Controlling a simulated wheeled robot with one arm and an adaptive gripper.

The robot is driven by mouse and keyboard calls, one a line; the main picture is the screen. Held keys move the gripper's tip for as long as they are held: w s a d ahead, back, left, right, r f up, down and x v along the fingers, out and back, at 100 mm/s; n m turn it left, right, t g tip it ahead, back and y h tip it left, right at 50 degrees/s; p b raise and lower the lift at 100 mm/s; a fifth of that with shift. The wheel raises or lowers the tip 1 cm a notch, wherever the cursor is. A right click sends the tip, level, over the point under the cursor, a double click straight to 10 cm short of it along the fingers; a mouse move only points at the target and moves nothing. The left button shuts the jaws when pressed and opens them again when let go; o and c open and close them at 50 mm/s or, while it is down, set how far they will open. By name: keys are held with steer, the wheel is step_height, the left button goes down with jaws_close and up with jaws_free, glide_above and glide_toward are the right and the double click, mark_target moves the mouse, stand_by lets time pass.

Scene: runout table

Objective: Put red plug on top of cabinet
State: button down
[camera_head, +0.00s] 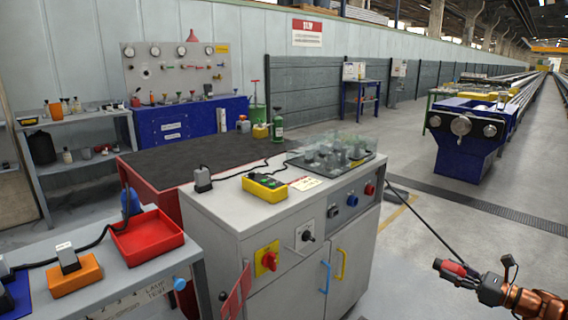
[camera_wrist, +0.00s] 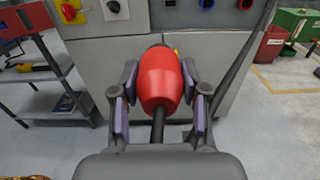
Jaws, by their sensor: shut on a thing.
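The red plug (camera_wrist: 160,80) is between the two fingers of my gripper (camera_wrist: 158,100) in the wrist view, with a dark cable below it. My gripper is shut on it. In the head view my gripper (camera_head: 474,278) is at the lower right, with the red plug (camera_head: 453,267) at its end and a black cable running up and left to the cabinet. The grey cabinet (camera_head: 245,214) stands in the middle, left of my gripper and apart from the plug. Its front also shows in the wrist view (camera_wrist: 95,60).
On the cabinet top are a yellow device (camera_head: 264,187), a black plug (camera_head: 203,179) and a clear cover (camera_head: 330,153) over fittings. A lower table with a red tray (camera_head: 147,237) stands at the left. The floor right of the cabinet is largely clear.

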steer(key=w+a+r+m+t+h, duration=0.2)
steer(key=w+a+r+h, duration=0.1)
steer(key=w+a+r, duration=0.4)
steer(key=w+a+r+m+t+h, duration=0.1)
steer(key=w+a+r+m+h, duration=0.3)
steer(key=r, duration=0.6)
steer(key=s+a+f+n, duration=0.1)
steer(key=s+a+f, duration=0.15)
steer(key=a, duration=0.75)
steer(key=s+a+f, duration=0.2)
steer(key=a+f, duration=0.2)
steer(key=a, duration=0.6)
step_height(320, 180, up, 9)
steer(key=w+n+g+y+p, duration=0.1)
steer(key=w+n+y+p, duration=0.3)
steer(key=p, duration=0.7)
steer(key=s+f+n+g+y+p, duration=0.2)
steer(key=s+g+y+p, duration=0.3)
steer(key=p, duration=0.5)
steer(key=shift+s+n+y, duration=0.5)
steer(key=shift+s+n, duration=0.4)
steer(key=shift+s, duration=0.15)
